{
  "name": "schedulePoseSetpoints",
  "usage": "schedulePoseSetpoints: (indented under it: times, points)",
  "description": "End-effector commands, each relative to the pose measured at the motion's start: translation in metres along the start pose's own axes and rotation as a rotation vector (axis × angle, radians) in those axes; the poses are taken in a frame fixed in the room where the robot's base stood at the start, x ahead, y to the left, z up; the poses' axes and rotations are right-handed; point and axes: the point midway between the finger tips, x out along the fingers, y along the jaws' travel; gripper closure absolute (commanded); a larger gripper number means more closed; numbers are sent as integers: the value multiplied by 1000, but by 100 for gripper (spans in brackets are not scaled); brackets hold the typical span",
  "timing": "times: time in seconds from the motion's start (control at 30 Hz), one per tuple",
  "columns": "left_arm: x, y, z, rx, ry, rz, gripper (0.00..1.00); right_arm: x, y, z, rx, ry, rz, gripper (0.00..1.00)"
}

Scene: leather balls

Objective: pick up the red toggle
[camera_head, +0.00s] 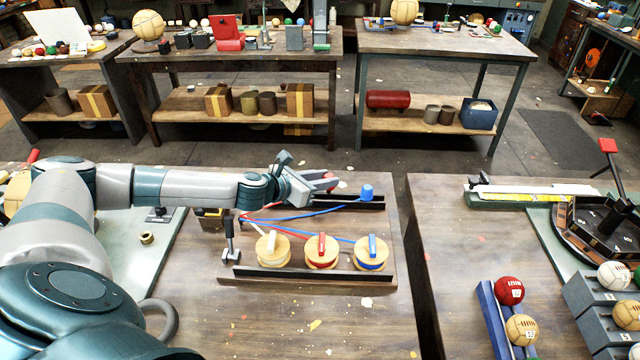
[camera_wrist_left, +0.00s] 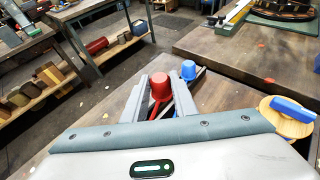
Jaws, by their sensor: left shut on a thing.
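The red toggle (camera_wrist_left: 160,86) is a red cap on a red cord, between my left gripper's fingers in the left wrist view. In the head view, its red top (camera_head: 331,180) shows just at the fingertips. My left gripper (camera_head: 326,184) is shut on it, above the dark rail at the back of the wooden board (camera_head: 388,245). The left gripper (camera_wrist_left: 160,100) hides part of the cord. The right gripper is not in view.
A blue toggle (camera_head: 366,192) stands close by to the right on the dark rail (camera_head: 376,203). Three wooden spools (camera_head: 321,258) with white, red and blue parts sit toward the front. A second table (camera_head: 440,240) lies right, across a gap.

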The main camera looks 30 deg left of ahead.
Motion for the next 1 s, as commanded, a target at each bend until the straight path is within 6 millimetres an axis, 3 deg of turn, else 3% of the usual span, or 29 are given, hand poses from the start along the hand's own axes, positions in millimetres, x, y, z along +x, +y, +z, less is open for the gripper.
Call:
schedulePoseSetpoints:
  times: [0.3, 0.5, 1.0]
  points:
    - [-26, -61, 29, -1, -3, -3, 95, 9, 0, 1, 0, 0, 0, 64]
    - [-37, -85, 41, 0, -2, -1, 95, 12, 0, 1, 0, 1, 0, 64]
    - [-41, -94, 46, 0, 0, 2, 95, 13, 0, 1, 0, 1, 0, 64]
